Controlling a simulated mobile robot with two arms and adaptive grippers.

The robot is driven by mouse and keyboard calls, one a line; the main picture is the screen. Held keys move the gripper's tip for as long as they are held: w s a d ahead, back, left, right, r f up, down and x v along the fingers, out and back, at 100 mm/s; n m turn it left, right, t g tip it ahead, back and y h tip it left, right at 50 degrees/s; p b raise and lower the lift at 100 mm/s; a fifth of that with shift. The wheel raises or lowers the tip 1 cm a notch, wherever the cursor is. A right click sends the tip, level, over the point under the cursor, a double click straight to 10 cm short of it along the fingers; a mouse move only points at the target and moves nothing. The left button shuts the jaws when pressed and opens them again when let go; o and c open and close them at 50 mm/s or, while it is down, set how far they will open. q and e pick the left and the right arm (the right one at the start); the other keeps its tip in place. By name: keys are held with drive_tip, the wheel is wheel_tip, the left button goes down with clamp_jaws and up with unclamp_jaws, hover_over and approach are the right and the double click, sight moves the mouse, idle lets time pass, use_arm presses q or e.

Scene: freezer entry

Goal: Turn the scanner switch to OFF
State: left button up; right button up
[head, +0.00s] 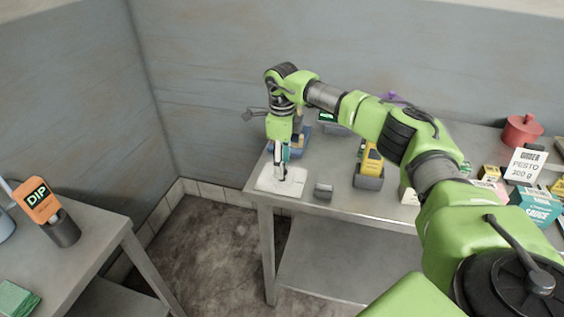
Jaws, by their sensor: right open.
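My right gripper (283,172) points down at the left end of the metal table, just above or touching a flat white plate (265,184). It is open, and nothing shows held in it. The gripper hides the middle of the plate, so I cannot make out a switch there or read any OFF mark. A yellow handheld device (372,158) stands in a grey holder (369,181) to the right; it may be the scanner. My left gripper is not in view.
A small grey block (323,191) sits near the table's front edge. A blue item (302,139) is partly hidden behind my gripper. A red pot (522,131) and several packages stand at right.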

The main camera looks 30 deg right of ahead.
wheel_tip(320, 180, up, 12)
idle(0.4)
drive_tip(key=shift+f, duration=0.1)
idle(0.3)
